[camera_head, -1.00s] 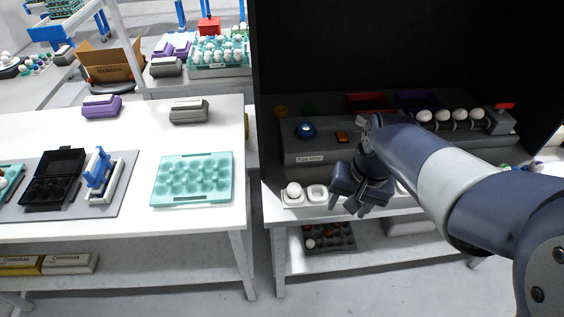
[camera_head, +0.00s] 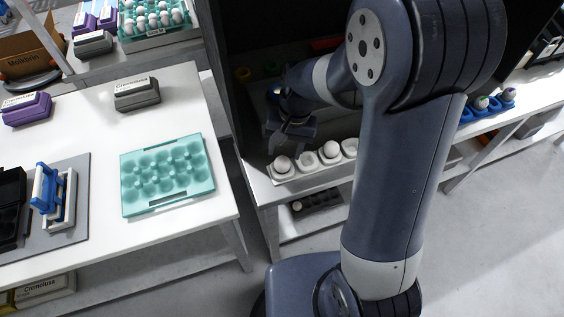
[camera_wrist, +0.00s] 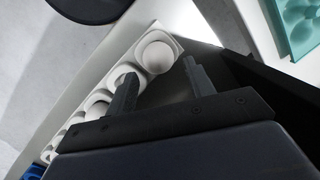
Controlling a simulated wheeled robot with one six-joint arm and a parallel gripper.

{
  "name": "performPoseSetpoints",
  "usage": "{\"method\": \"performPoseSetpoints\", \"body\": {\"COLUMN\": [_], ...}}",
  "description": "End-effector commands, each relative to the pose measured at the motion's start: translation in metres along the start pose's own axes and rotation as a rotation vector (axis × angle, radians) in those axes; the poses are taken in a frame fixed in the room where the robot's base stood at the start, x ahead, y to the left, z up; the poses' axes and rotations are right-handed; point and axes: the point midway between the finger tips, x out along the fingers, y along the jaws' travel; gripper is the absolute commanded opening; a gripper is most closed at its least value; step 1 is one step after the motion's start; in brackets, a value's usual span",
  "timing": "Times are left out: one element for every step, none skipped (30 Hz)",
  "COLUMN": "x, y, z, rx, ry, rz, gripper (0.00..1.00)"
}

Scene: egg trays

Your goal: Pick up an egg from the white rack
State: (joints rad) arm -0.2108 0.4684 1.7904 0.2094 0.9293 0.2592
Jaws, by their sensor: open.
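The white rack (camera_head: 297,176) stands at the front edge of the right-hand bench. A white egg (camera_head: 282,164) sits in its left end cup, and another egg (camera_head: 331,149) sits two cups along, with an empty cup between. My arm hides the rack's right part. My gripper (camera_head: 290,138) is above and behind the left end of the rack. In the wrist view my gripper (camera_wrist: 160,72) is open and empty. The end egg (camera_wrist: 155,53) lies just ahead of the gap between its fingertips. The left fingertip overlaps the adjoining cups.
A teal egg tray (camera_head: 168,176) lies on the white table (camera_head: 100,210) at left, with a gap between table and bench. A dark tray (camera_head: 318,200) is on the shelf below the rack. The dark cabinet wall stands behind my gripper.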

Motion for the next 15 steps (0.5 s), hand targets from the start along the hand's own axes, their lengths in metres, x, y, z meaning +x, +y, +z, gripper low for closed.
{"method": "performPoseSetpoints", "body": {"x": [0.005,0.009,0.015,0.019,0.023,0.029,0.033,0.036,0.04,0.043,0.044,0.046,0.047,0.047,0.048], "y": [0.001,0.001,0.002,0.002,0.003,0.003,0.002,0.002,0.002,0.002,0.002,0.002,0.002,0.002,0.002], "z": [0.001,0.001,0.002,0.002,0.002,0.002,0.002,0.002,0.002,0.002,0.001,0.002,0.001,0.001,0.001], "rx": [0.0,0.0,0.0,-0.001,-0.001,-0.001,-0.001,0.0,0.0,0.0,-0.001,-0.001,-0.001,-0.001,-0.001], "ry": [-0.005,-0.005,-0.007,-0.007,-0.006,-0.006,-0.005,-0.005,-0.005,-0.004,-0.003,-0.003,-0.003,-0.002,-0.002], "rz": [0.002,0.002,0.003,0.003,0.003,0.003,0.002,0.002,0.002,0.001,0.001,0.001,0.001,0.001,0.001], "gripper": [0.51,0.51,0.51,0.51,0.51,0.51,0.51,0.51,0.51,0.51,0.51,0.51,0.51,0.51,0.51]}}
